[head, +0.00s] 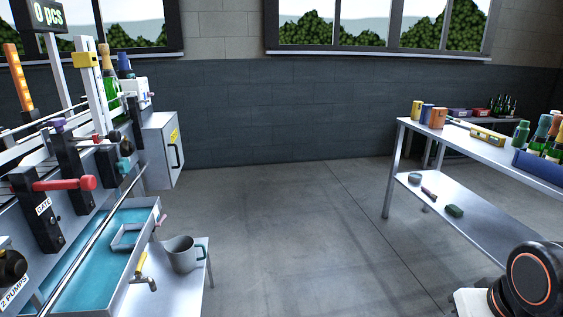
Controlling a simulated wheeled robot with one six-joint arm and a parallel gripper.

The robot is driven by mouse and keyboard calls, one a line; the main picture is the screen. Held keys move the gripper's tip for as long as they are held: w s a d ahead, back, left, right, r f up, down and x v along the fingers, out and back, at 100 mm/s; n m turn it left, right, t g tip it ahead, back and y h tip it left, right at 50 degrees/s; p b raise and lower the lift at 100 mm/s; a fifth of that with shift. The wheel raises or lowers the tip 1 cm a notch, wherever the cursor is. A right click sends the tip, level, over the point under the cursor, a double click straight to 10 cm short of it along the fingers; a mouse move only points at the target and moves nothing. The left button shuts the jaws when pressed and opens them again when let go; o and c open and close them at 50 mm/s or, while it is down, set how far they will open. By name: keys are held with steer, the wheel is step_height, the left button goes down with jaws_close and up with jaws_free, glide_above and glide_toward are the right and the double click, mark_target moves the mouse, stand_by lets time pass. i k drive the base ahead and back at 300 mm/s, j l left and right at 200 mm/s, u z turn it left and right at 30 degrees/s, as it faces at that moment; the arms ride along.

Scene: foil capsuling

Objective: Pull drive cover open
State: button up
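A light grey box with a front panel (165,150) stands at the far end of the machine on the left and looks like the drive cover. It has a dark handle (173,157) and a yellow label (174,136). The panel appears closed, flush with the box. My gripper is not in view. Only a rounded part of my own arm shows at the bottom right, far from the box.
A metal table (480,149) with cans and bottles is on the right. The floor (290,230) between is clear.

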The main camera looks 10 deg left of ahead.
mark_target(171, 133)
steer(key=i, duration=0.8)
steer(key=i+u, duration=0.35)
steer(key=i+l+u, duration=0.1)
steer(key=u, duration=0.2)
steer(key=i+l+u, duration=0.1)
steer(key=u, duration=0.35)
steer(key=i+l+u, duration=0.15)
steer(key=u, duration=0.3)
steer(key=i+l, duration=0.05)
